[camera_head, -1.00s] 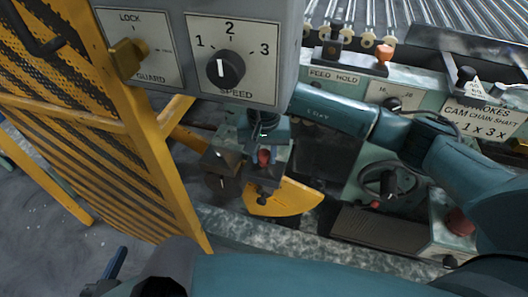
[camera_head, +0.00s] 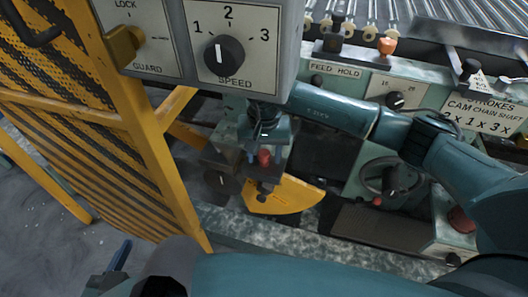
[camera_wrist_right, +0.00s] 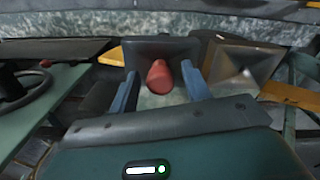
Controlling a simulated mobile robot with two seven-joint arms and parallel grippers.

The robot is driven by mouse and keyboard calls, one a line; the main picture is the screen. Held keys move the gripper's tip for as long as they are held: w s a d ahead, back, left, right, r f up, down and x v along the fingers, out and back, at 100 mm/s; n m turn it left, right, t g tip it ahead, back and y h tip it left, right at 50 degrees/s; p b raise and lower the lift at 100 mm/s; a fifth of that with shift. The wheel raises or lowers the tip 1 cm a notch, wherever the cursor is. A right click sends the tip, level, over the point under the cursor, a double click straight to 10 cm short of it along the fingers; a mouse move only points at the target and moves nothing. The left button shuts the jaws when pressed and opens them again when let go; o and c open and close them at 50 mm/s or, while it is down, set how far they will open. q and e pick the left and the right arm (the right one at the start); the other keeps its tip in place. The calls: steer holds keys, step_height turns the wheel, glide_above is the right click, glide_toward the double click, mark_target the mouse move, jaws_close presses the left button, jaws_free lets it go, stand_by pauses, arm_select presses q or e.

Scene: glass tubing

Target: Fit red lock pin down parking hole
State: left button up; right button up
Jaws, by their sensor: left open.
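The red lock pin (camera_head: 264,157) stands with its red knob up in a dark block, beside the yellow quadrant plate (camera_head: 285,197). In the right wrist view the pin (camera_wrist_right: 160,77) lies between the two blue fingers of my right gripper (camera_wrist_right: 160,88). Those fingers are spread, with a gap visible on each side of the knob. In the head view my right gripper (camera_head: 264,140) is over the pin. A grey-brown block with a funnel-like recess (camera_wrist_right: 242,68) is beside it; I cannot tell which is the parking hole. My left gripper (camera_head: 118,258) is open at the lower left, away from the pin.
A grey control box (camera_head: 190,75) with speed and lock knobs hangs close above the pin area. A yellow mesh guard (camera_head: 75,130) stands at left. A handwheel (camera_head: 390,178) and an orange knob (camera_head: 387,46) are on the machine at right.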

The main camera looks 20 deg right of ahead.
steer(key=shift+o, duration=0.3)
step_height(320, 180, up, 13)
steer(key=p, duration=0.1)
stand_by(0.4)
stand_by(0.4)
